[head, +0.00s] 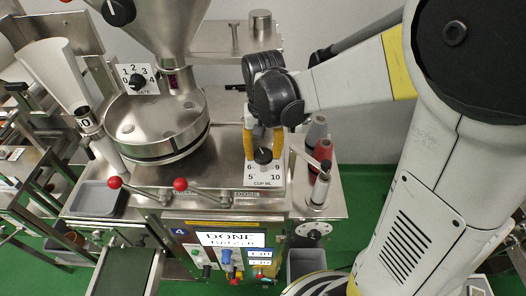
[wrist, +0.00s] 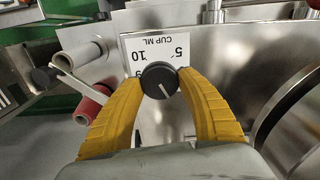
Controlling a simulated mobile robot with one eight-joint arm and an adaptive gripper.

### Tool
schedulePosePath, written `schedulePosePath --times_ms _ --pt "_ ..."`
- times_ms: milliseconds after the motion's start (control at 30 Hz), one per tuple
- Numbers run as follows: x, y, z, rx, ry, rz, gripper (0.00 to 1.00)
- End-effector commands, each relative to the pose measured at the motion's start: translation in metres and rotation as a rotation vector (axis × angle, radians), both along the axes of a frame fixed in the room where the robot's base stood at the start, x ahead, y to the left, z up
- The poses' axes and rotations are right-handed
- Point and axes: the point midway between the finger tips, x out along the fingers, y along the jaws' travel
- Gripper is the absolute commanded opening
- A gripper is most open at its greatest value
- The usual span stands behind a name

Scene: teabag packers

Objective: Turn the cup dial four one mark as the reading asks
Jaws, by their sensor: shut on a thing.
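The cup dial is a round black knob (head: 263,156) on a white plate (head: 265,180) marked "CUP ML" with 5, 6, 9 and 10 readable, on the machine's steel top. In the wrist view the knob (wrist: 159,79) has a pale pointer line, and the plate (wrist: 155,50) appears upside down with 5 and 10 showing. My gripper (head: 264,150) has its yellow fingers on either side of the knob; in the wrist view the fingertips (wrist: 160,82) close on it. The display (head: 231,238) on the machine front reads "DONE", with a smaller blurred line below.
Two red-ball levers (head: 180,184) stand left of the plate. Red and grey spools (head: 323,150) stand close to its right. The steel hopper and round drum (head: 155,125) are at the left, with another dial (head: 137,80) marked 0 to 4.

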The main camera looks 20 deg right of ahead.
Motion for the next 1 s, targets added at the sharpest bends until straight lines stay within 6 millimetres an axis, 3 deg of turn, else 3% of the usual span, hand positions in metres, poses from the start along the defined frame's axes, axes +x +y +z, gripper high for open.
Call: schedulePosePath --times_ms 367,1000 --pt "-0.0001 0.0003 -0.0006 0.0 0.0 0.158 0.15" --pt "-0.0003 0.0011 -0.0006 0.0 0.001 0.691 0.15"
